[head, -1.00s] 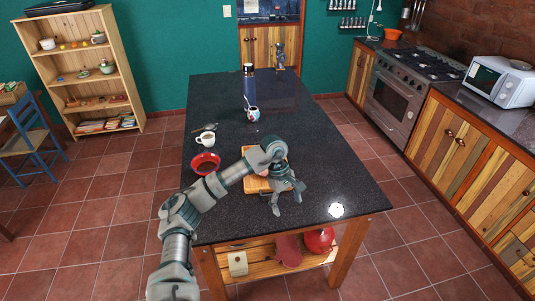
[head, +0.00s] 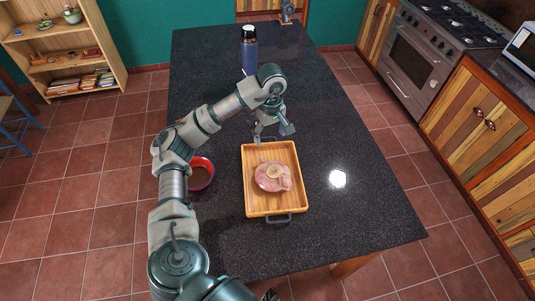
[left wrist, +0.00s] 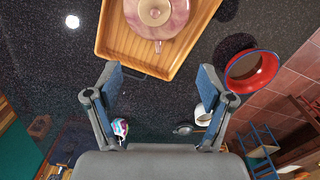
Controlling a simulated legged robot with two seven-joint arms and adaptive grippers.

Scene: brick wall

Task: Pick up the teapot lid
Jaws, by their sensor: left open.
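A pink teapot (head: 283,186) stands on a wooden tray (head: 254,204) on the dark countertop. Its pale round lid (head: 273,172) sits on top, and it also shows at the top edge of the left wrist view (left wrist: 155,10). My left gripper (head: 273,135) is beyond the tray's far edge, apart from the teapot and lid. In the left wrist view its fingers (left wrist: 160,74) are spread wide with nothing between them.
A red-rimmed bowl (head: 201,174) stands left of the tray, partly behind my left arm. A blue flask (head: 249,48) stands toward the far end. A patterned mug (left wrist: 120,128) and white cup (left wrist: 203,113) show in the left wrist view. The counter to the right is clear.

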